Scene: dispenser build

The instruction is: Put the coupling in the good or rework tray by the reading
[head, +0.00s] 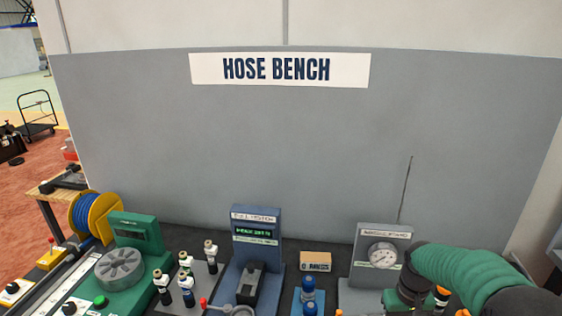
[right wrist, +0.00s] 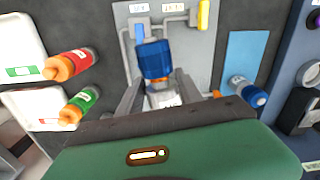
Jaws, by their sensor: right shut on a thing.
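In the right wrist view my right gripper (right wrist: 158,88) is shut on a blue coupling (right wrist: 154,60) with a pale metal lower end. The coupling is in front of a grey test panel (right wrist: 192,60); whether it touches the panel cannot be told. At the left edge are two white trays, one with a green label (right wrist: 22,35) and one with a red label (right wrist: 25,98). In the head view the gauge station (head: 383,233) has a round dial (head: 382,256), its reading too small to read. My right arm comes in beside it, its fingers hidden. My left gripper is out of view.
Red (right wrist: 70,65) and green (right wrist: 82,102) orange-ended cylinders lie beside the trays. The pull tester (head: 256,238), several upright couplings (head: 186,280) and a green machine (head: 135,240) crowd the bench.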

